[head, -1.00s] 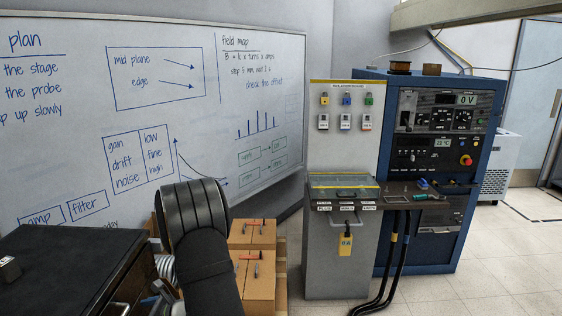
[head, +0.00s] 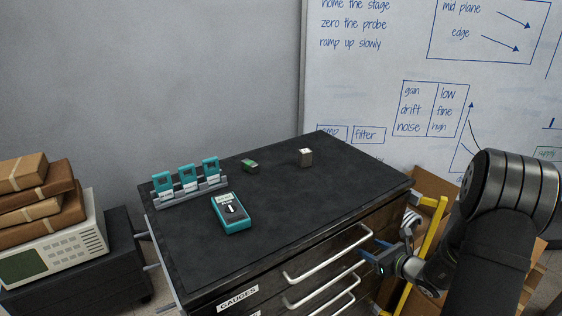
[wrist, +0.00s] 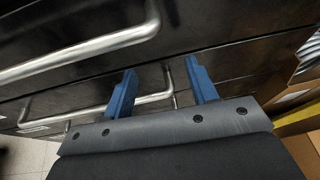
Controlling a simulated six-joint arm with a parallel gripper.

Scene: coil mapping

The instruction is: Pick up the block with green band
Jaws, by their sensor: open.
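A small block with green on it (head: 250,166) lies on the black top of the drawer cabinet (head: 300,220), toward the back. A pale metallic block (head: 305,157) stands to its right. My gripper (head: 378,259) is beside the cabinet's drawer front, below the level of the top, well away from both blocks. In the wrist view, its two blue fingers (wrist: 160,90) are apart with nothing between them, and drawer handles show beyond them. Neither block shows in the wrist view.
A teal meter (head: 231,214) and a rack holding teal gauges (head: 188,192) stand on the left of the top. Drawer handles (head: 328,255) stick out in front. Stacked brown boxes (head: 35,200) are at far left. The top's right part is clear.

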